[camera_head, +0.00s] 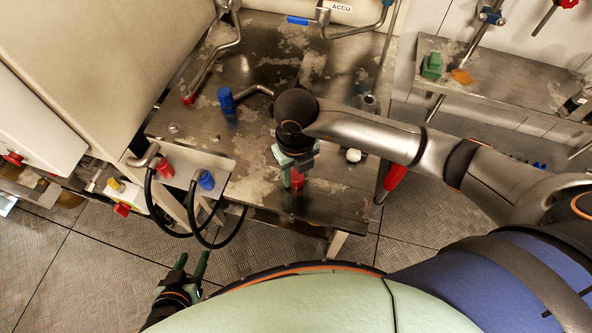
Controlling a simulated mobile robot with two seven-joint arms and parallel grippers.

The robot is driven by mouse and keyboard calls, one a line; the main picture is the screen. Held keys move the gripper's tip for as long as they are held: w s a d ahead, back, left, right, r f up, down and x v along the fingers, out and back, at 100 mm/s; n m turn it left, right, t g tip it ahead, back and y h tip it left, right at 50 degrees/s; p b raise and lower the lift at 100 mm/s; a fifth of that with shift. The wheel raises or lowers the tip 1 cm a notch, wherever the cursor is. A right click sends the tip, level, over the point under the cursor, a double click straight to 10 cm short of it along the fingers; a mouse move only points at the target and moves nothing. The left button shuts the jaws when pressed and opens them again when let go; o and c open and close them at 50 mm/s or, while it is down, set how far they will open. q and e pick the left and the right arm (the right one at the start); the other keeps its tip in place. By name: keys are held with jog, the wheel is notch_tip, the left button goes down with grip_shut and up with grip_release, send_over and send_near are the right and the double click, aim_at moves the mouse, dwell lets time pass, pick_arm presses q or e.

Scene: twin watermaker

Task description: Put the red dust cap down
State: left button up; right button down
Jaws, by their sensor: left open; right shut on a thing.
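The red dust cap (297,179) shows between the green fingers of my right gripper (292,178), which is shut on it. Cap and gripper are over the front part of the worn metal bench (258,187). Whether the cap touches the bench top cannot be told from this view. My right wrist hides part of the fingers and the bench behind them. My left gripper (195,264) is open and empty, low over the floor in front of the bench.
A blue cap (226,101) stands on the bench, and a small white knob (353,155) is right of my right gripper. Black hoses with red (163,167) and blue (206,180) fittings hang at the left. A red handle (392,179) is at the right edge.

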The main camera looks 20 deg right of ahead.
aim_at(296, 174)
jog(key=shift+c, duration=2.3)
grip_release()
jog(key=shift+f, duration=0.15)
notch_tip(296, 174, up, 12)
jog(key=shift+r, duration=0.2)
